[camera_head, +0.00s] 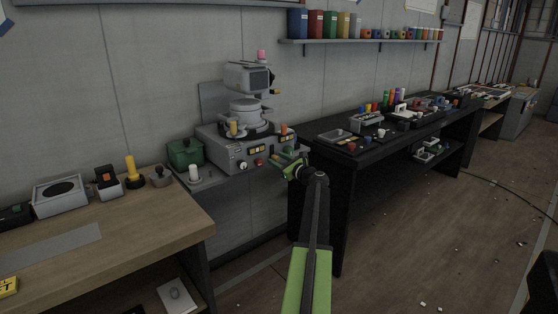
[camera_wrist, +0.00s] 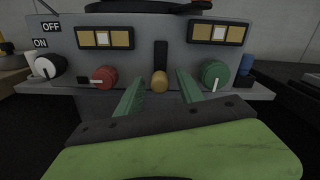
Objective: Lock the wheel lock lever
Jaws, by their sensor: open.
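A lever with a brass-yellow knob (camera_wrist: 160,82) sits at the lower end of a dark vertical slot in the front of the grey console; it looks like the wheel lock lever. My gripper (camera_wrist: 159,86) is open in the wrist view. Its green fingers point at the panel, one on each side of the knob, with gaps beside it. I cannot tell the depth between fingertips and knob. In the head view my gripper (camera_head: 289,166) is at the right front of the grey console (camera_head: 238,155), and the lever cannot be made out there.
A red knob (camera_wrist: 104,77) is left of the lever and a green knob (camera_wrist: 214,74) right of it. A white knob (camera_wrist: 47,68) is by ON/OFF labels. A wooden bench (camera_head: 150,225) stands left, a dark table (camera_head: 340,150) right. Open floor (camera_head: 430,220) lies right.

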